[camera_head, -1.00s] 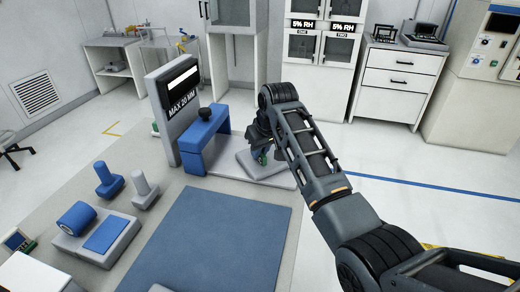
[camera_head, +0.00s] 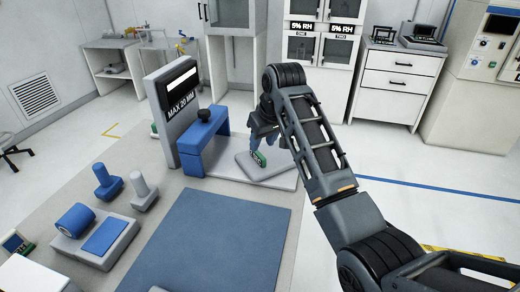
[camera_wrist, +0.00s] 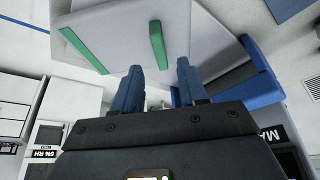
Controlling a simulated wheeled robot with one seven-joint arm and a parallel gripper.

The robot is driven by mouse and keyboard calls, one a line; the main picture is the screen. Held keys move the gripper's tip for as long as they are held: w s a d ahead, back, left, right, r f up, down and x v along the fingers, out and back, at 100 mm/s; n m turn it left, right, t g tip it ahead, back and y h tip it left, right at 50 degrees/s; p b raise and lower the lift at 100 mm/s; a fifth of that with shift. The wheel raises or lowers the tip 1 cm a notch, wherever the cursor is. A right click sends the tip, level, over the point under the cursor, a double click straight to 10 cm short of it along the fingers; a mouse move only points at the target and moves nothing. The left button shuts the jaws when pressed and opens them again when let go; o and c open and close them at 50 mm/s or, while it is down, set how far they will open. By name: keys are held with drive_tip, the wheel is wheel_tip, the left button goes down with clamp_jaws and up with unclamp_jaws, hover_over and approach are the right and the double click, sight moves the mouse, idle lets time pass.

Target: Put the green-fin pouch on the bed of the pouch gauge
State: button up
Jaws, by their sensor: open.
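The green-fin pouch (camera_head: 272,165) is a flat light-grey slab with an upright green fin, lying flat on the pale bed (camera_head: 285,181) of the pouch gauge. It lies to the right of the gauge's blue bridge (camera_head: 216,134). In the wrist view the pouch (camera_wrist: 122,28) fills the top, with one green strip near its middle and another along an edge. My gripper (camera_head: 268,146) is just above the pouch. Its blue fingers (camera_wrist: 158,76) are apart, with nothing seen held between them. The arm and fingers hide part of the pouch's far side.
A grey sign panel (camera_head: 182,100) reading MAX 20 MM stands left of the bridge. A blue mat (camera_head: 225,235) lies in front. Blue and grey knobbed pieces (camera_head: 108,182) and a roller block (camera_head: 78,222) stand at left. Cabinets (camera_head: 386,83) line the back.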

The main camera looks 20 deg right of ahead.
drive_tip(key=v, duration=0.6)
drive_tip(key=shift+r, duration=0.3)
drive_tip(key=shift+o, duration=0.2)
drive_tip(key=shift+s, duration=0.1)
idle(0.6)
